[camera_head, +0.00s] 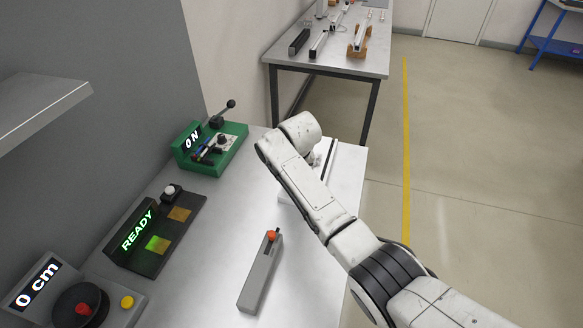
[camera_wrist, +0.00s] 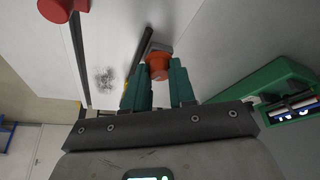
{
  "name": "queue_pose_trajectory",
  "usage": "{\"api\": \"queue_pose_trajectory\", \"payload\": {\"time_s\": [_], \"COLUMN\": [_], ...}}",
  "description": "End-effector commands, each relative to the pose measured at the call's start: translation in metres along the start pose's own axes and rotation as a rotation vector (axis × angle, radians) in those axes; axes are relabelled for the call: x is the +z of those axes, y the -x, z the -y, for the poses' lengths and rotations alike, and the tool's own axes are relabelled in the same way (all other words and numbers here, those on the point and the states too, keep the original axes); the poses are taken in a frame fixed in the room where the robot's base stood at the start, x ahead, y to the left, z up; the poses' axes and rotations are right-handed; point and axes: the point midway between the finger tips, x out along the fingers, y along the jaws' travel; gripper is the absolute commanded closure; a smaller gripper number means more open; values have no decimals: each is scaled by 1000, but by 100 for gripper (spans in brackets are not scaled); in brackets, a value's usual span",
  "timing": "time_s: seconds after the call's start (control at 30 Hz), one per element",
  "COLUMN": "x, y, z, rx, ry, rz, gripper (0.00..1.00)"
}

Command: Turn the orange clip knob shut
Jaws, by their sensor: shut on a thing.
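The orange clip knob (camera_wrist: 158,66) is in the middle of the wrist view, on a grey block beside a dark rod (camera_wrist: 142,48). My gripper (camera_wrist: 158,80) has its two green fingers on either side of the knob, shut on it. The knob's lower part is partly hidden between the fingers. In the head view my arm hides the knob and my fingers. The white board (camera_head: 345,175) with a dark strip shows behind the arm there. A red round knob (camera_wrist: 62,9) is at the upper left of the wrist view.
A grey bar-shaped device (camera_head: 258,280) with an orange-red button lies on the bench. At left are a green box (camera_head: 225,158) reading ON, a black box (camera_head: 150,258) reading READY and a display (camera_head: 38,285) reading 0 cm. A second table (camera_head: 340,65) stands behind.

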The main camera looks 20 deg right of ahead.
Motion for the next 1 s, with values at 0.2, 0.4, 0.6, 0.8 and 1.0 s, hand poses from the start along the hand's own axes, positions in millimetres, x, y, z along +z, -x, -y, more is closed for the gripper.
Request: {"api": "queue_pose_trajectory", "payload": {"time_s": [0.2,0.4,0.6,0.8,1.0], "x": [1,1,1,0,-1], "y": [-2,-4,-5,-6,-6], "z": [3,4,5,6,6], "rx": [79,151,225,296,358], "ry": [-189,-365,-541,-712,-863], "rz": [2,1,1,1,1], "gripper": [100,100,100,100,100]}}
